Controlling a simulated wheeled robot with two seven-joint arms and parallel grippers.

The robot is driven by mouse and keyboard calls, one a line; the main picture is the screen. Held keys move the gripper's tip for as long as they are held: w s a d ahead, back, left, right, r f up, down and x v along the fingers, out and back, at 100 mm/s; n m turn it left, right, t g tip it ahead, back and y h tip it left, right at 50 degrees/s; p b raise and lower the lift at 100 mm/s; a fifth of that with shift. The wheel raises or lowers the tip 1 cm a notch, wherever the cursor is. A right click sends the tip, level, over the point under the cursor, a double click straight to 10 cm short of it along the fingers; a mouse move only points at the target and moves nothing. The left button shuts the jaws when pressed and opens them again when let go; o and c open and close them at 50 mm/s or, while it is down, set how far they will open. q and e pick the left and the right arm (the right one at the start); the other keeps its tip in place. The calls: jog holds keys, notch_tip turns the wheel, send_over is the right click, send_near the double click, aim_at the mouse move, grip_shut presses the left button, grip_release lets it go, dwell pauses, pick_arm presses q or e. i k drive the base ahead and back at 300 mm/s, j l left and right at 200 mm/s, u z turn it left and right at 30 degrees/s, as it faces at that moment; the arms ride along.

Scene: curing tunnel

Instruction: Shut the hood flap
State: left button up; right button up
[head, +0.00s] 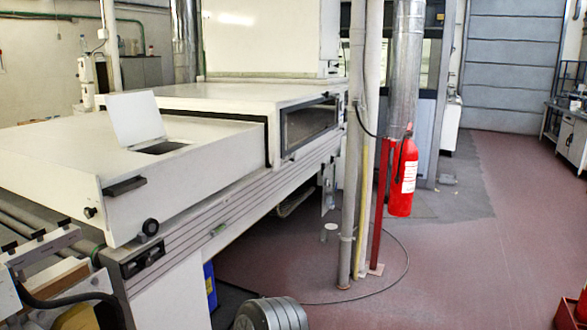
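The hood flap (136,118) is a white flat panel in the head view, left of centre. It stands raised, leaning back a little, at the edge of a dark rectangular opening (164,147) in the top of the white hood (65,160). The flap is open and the opening is uncovered. Nothing touches the flap. Neither of my grippers shows in this view.
The white tunnel housing (225,95) stands behind. Upright pipes and a red fire extinguisher (402,180) stand to the right. The reddish floor (480,255) at right is mostly clear.

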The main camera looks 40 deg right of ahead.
aim_at(135, 119)
jog(key=z, duration=1)
jog(key=i+l+z, duration=0.6)
jog(key=i+z, duration=0.15)
